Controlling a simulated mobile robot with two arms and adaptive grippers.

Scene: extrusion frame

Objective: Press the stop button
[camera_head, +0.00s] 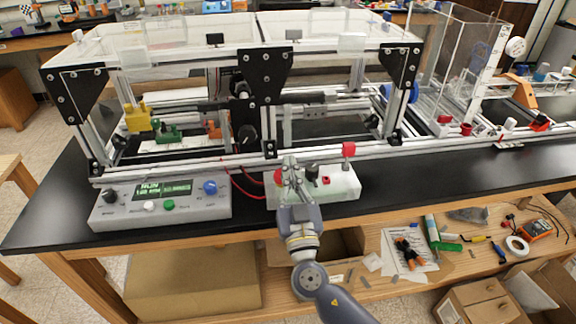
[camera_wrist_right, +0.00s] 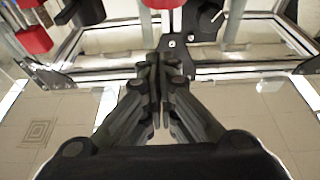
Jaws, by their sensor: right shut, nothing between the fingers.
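A grey control box (camera_head: 160,201) with a lit green display sits at the left of the bench's front edge. It carries a black knob, a white button (camera_head: 149,206), a green button (camera_head: 169,205) and a blue knob. A white box (camera_head: 341,184) to its right carries a round red part (camera_head: 278,176), a black part and a small red part (camera_head: 326,181). No stop label is readable. My right gripper (camera_head: 289,161) is shut and empty over the left of the white box, partly hiding it. Its closed fingers show in the right wrist view (camera_wrist_right: 160,60). My left gripper is out of view.
A metal extrusion frame (camera_head: 265,147) with clear panels stands behind the boxes. A red-topped post (camera_head: 348,150) stands at the white box's back right. Red cables run between the boxes. A lower shelf (camera_head: 345,277) holds tools, tape and cartons.

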